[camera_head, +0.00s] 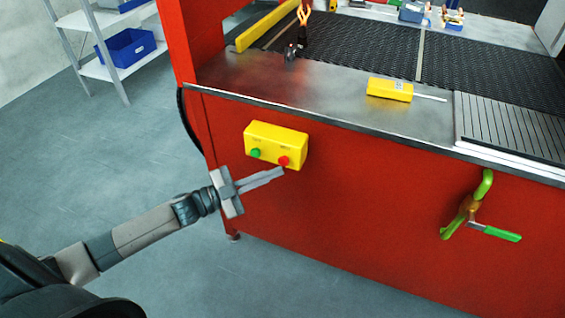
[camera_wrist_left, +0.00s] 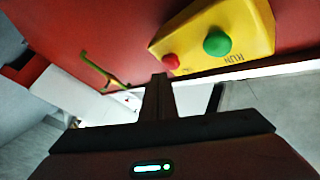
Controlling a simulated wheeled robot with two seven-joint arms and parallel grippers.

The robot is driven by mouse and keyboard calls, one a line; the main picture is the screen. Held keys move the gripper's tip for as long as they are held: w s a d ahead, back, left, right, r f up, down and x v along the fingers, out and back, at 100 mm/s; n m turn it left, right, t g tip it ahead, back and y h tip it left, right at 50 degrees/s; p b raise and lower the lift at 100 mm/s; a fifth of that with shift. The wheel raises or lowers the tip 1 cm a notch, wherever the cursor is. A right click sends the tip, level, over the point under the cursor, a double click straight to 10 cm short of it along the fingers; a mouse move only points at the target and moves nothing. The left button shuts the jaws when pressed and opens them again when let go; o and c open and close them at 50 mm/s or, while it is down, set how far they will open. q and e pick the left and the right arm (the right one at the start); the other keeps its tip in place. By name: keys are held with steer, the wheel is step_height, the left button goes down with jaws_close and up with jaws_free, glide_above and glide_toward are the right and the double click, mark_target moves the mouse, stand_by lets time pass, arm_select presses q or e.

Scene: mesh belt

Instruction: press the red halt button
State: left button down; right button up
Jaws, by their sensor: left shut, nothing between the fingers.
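The red halt button (camera_head: 283,161) sits on the right of a yellow control box (camera_head: 277,136) on the red front panel of the machine. A green button (camera_head: 255,153) is to its left. My left gripper (camera_head: 282,171) is shut and empty, its fingertips just below the red button in the head view. In the left wrist view the shut fingers (camera_wrist_left: 158,78) point up toward the red button (camera_wrist_left: 170,62), close to it, and the green button (camera_wrist_left: 217,44) is to the right. I cannot tell whether the fingertips touch the button or the box. My right gripper does not show.
A green handle (camera_head: 468,207) sticks out of the red panel to the right. A yellow tool (camera_head: 390,90) lies on the metal ledge (camera_head: 330,99) above. The black mesh belt (camera_head: 370,45) is behind it. A shelf with a blue bin (camera_head: 126,48) stands far left. Grey floor (camera_head: 100,160) is clear at the left.

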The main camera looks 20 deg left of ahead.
arm_select(q)
steer(key=shift+w, duration=0.1)
stand_by(0.3)
steer(key=shift+w, duration=0.3)
steer(key=shift+w, duration=0.55)
stand_by(0.9)
steer(key=shift+s, duration=0.2)
steer(key=shift+s+p, duration=0.4)
steer(key=shift+s, duration=0.35)
steer(key=shift+s, duration=0.1)
